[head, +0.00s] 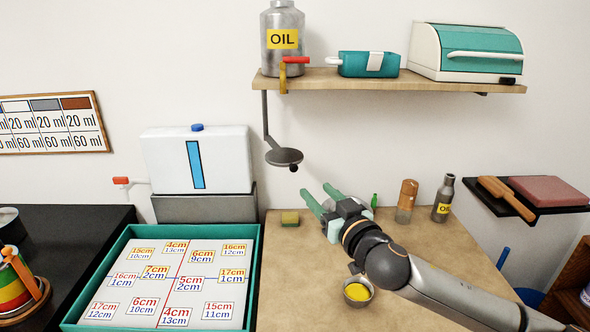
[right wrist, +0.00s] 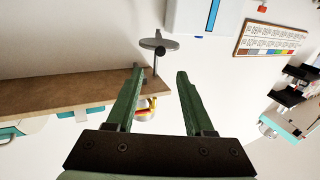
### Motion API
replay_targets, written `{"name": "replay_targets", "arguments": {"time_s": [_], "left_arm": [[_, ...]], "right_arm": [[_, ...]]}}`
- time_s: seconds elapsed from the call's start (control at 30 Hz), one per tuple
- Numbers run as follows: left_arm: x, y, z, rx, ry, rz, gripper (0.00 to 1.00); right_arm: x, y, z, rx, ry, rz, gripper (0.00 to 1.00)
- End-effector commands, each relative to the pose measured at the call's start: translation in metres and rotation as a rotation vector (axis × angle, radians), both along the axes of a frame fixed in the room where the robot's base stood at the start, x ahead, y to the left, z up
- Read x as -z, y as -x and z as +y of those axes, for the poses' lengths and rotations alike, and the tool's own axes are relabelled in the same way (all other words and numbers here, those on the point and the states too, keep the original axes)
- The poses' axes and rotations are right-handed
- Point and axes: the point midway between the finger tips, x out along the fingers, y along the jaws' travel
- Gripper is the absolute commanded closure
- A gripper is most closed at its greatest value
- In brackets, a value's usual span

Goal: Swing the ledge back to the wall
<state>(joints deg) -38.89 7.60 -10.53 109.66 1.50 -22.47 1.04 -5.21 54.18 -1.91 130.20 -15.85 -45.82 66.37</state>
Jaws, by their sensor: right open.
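The ledge (head: 287,157) is a small dark grey round plate with a dark knob on it. It hangs from a thin rod below the left end of the wooden shelf and stands out to the right of the rod's lower end. The ledge also shows in the right wrist view (right wrist: 152,44), beyond the fingertips. My right gripper (head: 319,190) has green fingers and is open and empty. In the head view it is below and to the right of the ledge, apart from it. In the right wrist view the gripper (right wrist: 160,70) points toward the ledge. My left gripper is not in view.
The shelf (head: 390,84) carries an oil can (head: 283,50) with a red-handled tap, a teal box and a bread bin. A white tank (head: 198,160) stands to the left.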

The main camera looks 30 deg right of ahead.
Motion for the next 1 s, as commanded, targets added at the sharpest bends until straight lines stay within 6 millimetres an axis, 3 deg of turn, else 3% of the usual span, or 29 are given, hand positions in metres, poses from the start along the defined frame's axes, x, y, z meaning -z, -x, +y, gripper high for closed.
{"name": "replay_targets", "arguments": {"time_s": [0.7, 1.0], "left_arm": [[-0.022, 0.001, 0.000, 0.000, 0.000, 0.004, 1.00], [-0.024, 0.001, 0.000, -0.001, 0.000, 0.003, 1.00]], "right_arm": [[-0.003, -0.096, -0.015, 0.001, 0.000, -0.004, 0.47], [-0.001, -0.111, -0.017, -0.001, 0.001, -0.002, 0.47]]}}
